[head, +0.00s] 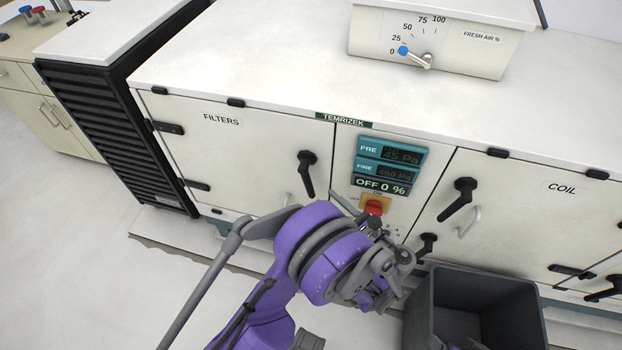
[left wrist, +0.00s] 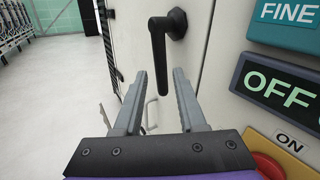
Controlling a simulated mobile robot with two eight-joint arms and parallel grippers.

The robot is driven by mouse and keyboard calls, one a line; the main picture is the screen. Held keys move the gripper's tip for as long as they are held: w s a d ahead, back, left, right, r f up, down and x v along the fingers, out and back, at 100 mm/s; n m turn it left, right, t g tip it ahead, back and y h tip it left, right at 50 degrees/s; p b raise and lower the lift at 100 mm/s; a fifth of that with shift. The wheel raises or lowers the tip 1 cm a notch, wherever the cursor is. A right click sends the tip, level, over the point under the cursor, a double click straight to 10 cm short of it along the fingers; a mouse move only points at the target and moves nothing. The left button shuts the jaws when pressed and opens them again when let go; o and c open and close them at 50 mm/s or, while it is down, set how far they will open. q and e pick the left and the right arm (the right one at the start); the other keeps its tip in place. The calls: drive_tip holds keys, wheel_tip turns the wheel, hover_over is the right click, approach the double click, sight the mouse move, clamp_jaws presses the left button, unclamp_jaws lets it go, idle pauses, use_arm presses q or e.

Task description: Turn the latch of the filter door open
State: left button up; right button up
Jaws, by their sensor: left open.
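The filter door (head: 235,150), labelled FILTERS, is a white panel that looks shut in the head view. Its black latch (head: 307,172) is at the door's right edge, with the lever hanging down from its pivot. My left gripper (head: 350,204) is below and right of the latch in the head view, partly hidden by my purple wrist. In the left wrist view the gripper (left wrist: 160,74) is open and empty. The latch lever (left wrist: 159,65) appears between and beyond its fingertips there; I cannot tell the gap in depth. My right gripper is not in view.
A control panel with displays (head: 390,160) and a red knob (head: 374,207) sits right of the latch. The coil door (head: 530,210) has its own black latch (head: 459,198). A grey bin (head: 480,285) stands in front. Open floor lies at left.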

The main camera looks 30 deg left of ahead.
sight(310, 184)
use_arm(q)
drive_tip(key=x, duration=0.9)
clamp_jaws()
idle(1.2)
